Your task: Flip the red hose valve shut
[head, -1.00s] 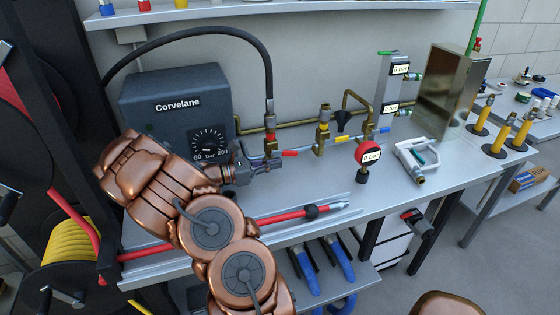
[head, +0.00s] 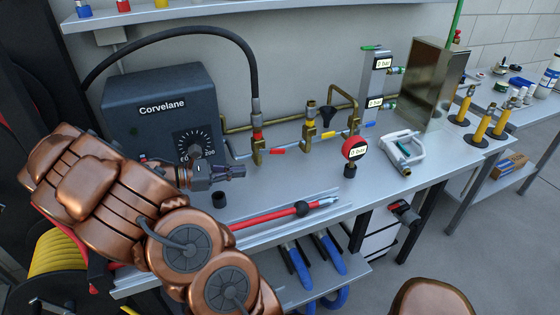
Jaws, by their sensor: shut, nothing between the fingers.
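The red valve lever (head: 278,150) lies flat, pointing right along the pipe from a brass valve (head: 258,151) below the black hose (head: 256,85). A red collar (head: 257,136) sits at the hose end above this valve. My gripper (head: 241,171) is shut and empty, in front of and to the left of the valve, pointing right. A gap shows in the picture between its fingertips and the lever. The fingertips are small and partly blurred.
The grey Corvelane box (head: 160,105) is behind my arm.

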